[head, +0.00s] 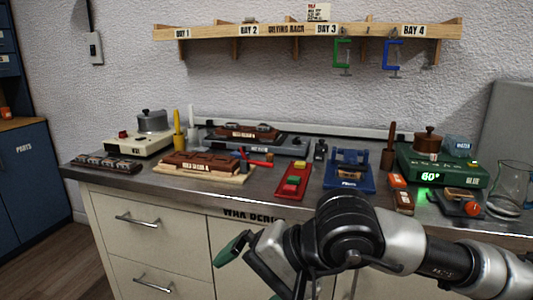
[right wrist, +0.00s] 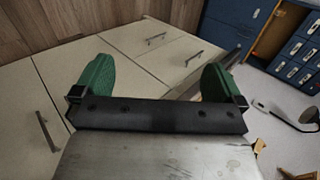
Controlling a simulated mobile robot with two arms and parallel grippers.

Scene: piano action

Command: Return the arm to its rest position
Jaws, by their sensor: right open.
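My right arm (head: 400,245) reaches in from the right, in front of the bench. Its gripper (head: 248,272) hangs before the cream drawer fronts, below the worktop edge. In the right wrist view the two green fingers of this gripper (right wrist: 157,78) stand wide apart with nothing between them. Behind them are the cream drawer fronts with their handles. My left arm and gripper are not in view.
The metal worktop (head: 262,197) holds brown molds (head: 200,165), a red tray (head: 293,182), a blue stand (head: 349,175), a green heater (head: 440,170) and a glass beaker (head: 512,185). A wooden rack (head: 270,31) with two clamps hangs above. A blue cabinet (head: 30,170) stands left.

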